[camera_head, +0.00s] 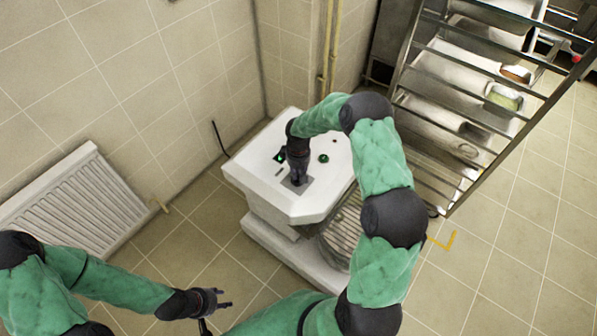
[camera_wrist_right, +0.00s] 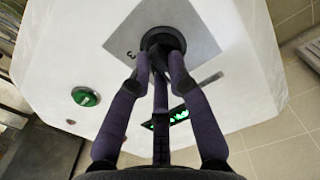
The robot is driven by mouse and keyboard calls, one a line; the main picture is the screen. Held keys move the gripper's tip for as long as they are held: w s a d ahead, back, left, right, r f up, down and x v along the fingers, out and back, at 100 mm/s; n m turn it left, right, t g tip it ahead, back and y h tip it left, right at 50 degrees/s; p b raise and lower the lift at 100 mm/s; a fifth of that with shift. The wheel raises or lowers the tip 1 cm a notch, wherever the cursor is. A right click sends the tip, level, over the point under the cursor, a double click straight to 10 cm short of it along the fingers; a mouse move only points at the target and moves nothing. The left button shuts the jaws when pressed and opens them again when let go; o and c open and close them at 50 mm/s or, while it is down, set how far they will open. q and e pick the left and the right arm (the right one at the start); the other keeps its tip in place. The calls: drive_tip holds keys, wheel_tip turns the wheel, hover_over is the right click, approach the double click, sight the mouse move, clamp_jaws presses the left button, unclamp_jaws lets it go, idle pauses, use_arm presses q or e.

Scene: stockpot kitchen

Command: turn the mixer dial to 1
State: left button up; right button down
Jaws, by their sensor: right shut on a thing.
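The mixer (camera_head: 262,180) is a white machine with a sloped top, standing in the corner of the room. Its dial (camera_wrist_right: 163,40) is a dark round knob on a grey square plate (camera_wrist_right: 120,42) in the right wrist view. A "3" shows on the plate to the left of the knob; other marks are hidden. My right gripper (camera_wrist_right: 160,62) reaches down onto the dial with its fingers closed around it. In the head view the right gripper (camera_head: 298,178) covers most of the dial. My left gripper (camera_head: 222,298) is open and empty at the lower left, away from the mixer.
A green button (camera_wrist_right: 85,97) and a lit green display (camera_wrist_right: 168,118) sit near the dial on the mixer top. A radiator (camera_head: 80,205) is on the left wall. A metal rack with trays (camera_head: 470,110) stands at the right. Tiled floor is clear at lower right.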

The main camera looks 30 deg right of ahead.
drive_tip(key=shift+n, duration=0.9)
drive_tip(key=c, duration=1.2)
unclamp_jaws()
drive_tip(key=shift+o, duration=0.2)
wheel_tip(320, 180, up, 12)
